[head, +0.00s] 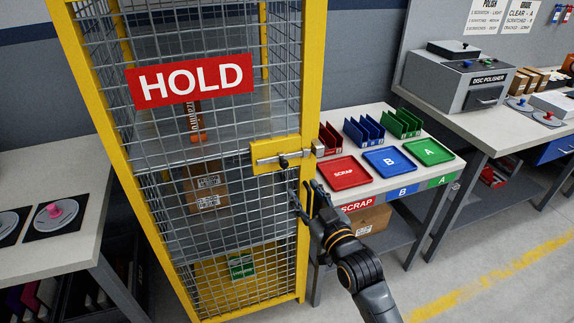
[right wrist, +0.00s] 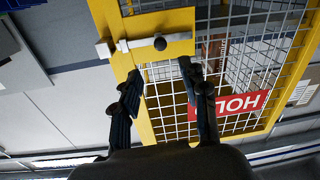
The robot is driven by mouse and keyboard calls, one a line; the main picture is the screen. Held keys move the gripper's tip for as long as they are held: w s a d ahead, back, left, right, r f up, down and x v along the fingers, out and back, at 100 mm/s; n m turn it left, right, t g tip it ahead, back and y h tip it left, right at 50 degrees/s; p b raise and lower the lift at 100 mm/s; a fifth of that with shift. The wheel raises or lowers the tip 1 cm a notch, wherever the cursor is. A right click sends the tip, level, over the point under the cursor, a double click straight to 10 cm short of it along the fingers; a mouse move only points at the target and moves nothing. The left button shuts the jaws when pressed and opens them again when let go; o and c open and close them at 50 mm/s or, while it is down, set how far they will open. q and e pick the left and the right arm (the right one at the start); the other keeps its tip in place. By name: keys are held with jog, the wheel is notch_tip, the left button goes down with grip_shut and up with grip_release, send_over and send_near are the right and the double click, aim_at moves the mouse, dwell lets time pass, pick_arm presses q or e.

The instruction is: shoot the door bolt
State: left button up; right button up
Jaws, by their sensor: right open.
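The door bolt (head: 268,159) is a silver bar with a dark knob (head: 283,162), on a yellow plate (head: 262,148) at the right edge of the yellow mesh cage door. A silver keeper (head: 318,148) sits on the post to its right. The bar's end lies close to the keeper; I cannot tell whether it is inside. My right gripper (head: 308,200) is open and empty, below and right of the bolt. In the right wrist view, the knob (right wrist: 160,44) shows beyond and between the open fingers (right wrist: 160,84), apart from them. My left gripper is out of view.
A red HOLD sign (head: 191,80) hangs on the cage mesh, with boxes (head: 203,187) inside. Right of the cage, a bench holds red, blue and green trays (head: 389,162). A left bench (head: 60,165) stands beside the cage. Open floor lies at the lower right.

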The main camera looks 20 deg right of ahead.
aim_at(285, 166)
jog(key=w, duration=0.3)
jog(key=w+a+p, duration=0.1)
jog(key=w, duration=0.7)
jog(key=shift+w+a, duration=0.15)
jog(key=shift+w, duration=0.05)
